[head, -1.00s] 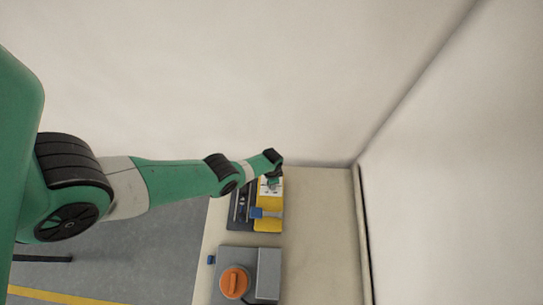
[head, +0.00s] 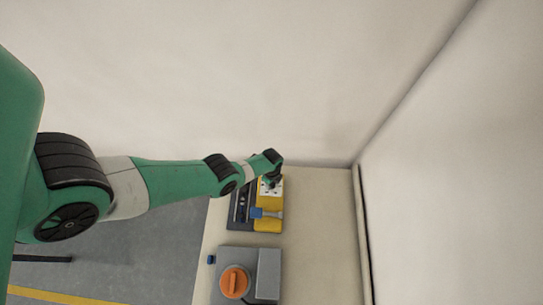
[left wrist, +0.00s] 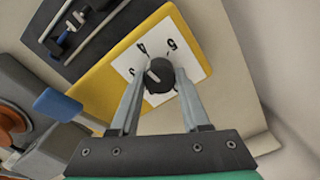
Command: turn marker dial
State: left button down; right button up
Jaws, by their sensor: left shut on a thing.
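The marker dial is a black knob (left wrist: 158,76) with a pale pointer line, on a white numbered plate (left wrist: 190,48) in the left wrist view. Digits 4 and 5 show on the plate, and another mark is partly hidden. The plate lies on a yellow block (left wrist: 97,88), which also shows in the head view (head: 266,225). My left gripper (left wrist: 157,80) is shut on the black knob, one finger on each side. In the head view my left gripper (head: 271,183) is small, over the plate. My right gripper is not in view.
A dark tray with rods (head: 238,215) and a blue lever (head: 258,213) sit beside the yellow block. A grey unit with an orange knob (head: 235,282) stands nearer on the table (head: 325,240). The table's right side is clear.

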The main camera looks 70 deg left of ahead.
pick_arm(q)
jog(key=shift+m, duration=0.6)
jog(key=shift+c, duration=1.9)
grip_release()
